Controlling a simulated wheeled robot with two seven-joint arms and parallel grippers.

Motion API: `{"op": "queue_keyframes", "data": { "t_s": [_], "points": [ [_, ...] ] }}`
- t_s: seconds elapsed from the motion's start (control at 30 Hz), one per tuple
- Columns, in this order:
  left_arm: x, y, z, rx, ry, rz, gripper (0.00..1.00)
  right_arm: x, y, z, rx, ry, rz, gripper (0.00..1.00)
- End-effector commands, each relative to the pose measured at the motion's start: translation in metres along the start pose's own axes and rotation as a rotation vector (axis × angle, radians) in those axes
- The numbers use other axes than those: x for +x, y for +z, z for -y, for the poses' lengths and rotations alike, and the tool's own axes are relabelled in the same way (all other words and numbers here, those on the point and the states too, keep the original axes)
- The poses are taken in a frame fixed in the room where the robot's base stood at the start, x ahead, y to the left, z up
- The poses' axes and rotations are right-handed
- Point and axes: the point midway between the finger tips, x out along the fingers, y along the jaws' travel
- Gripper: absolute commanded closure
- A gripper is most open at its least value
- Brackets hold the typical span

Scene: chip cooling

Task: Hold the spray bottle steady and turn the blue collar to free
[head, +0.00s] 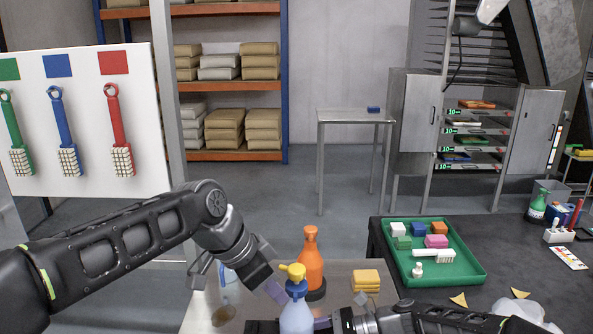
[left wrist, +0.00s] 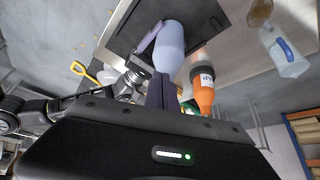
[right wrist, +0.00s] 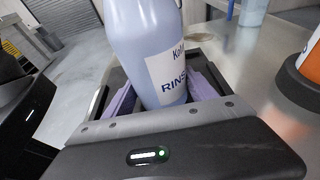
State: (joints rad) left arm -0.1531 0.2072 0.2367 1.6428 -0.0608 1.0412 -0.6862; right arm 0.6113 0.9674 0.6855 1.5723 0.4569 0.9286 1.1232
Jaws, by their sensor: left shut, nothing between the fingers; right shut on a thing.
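The spray bottle (head: 297,317) has a pale blue body, a blue collar (head: 296,288) and a yellow spray head (head: 292,271). It stands upright at the front of the bench. My right gripper is shut around its lower body, with purple pads on both sides in the right wrist view (right wrist: 160,98). The label there is partly hidden. My left gripper (head: 275,291) is shut and empty, just left of the collar. Its closed fingers also show in the left wrist view (left wrist: 161,92), in front of the bottle body (left wrist: 169,45). I cannot tell whether they touch the bottle.
An orange spray bottle (head: 310,268) stands close behind. Yellow sponges (head: 366,280) lie to its right. A clear container (head: 228,274) and a brown round item (head: 224,316) are at left. A green tray (head: 470,272) with blocks and a brush sits on the dark table.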

Motion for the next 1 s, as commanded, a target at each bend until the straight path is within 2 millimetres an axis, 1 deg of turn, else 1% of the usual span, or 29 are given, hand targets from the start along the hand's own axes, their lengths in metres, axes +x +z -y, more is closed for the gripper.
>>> {"op": "queue_keyframes", "data": {
  "t_s": [0.33,0.47,0.8,0.9,1.0],
  "points": [
    [-0.001,0.001,-0.001,0.000,0.001,0.000,1.00,0.000,0.000,0.000,0.001,0.001,0.000,0.57],
    [-0.005,-0.002,-0.001,0.001,0.001,0.000,1.00,0.000,0.000,0.000,0.001,0.001,0.000,0.57],
    [-0.041,-0.022,-0.001,0.001,0.000,-0.002,1.00,0.000,0.000,0.000,0.001,0.001,0.000,0.57],
    [-0.049,-0.026,-0.001,0.001,0.001,-0.001,1.00,0.000,0.000,0.000,0.001,0.001,0.000,0.57],
    [-0.052,-0.028,-0.001,0.001,0.002,0.001,1.00,0.000,0.000,0.000,0.001,0.001,0.000,0.57]
  ]
}}
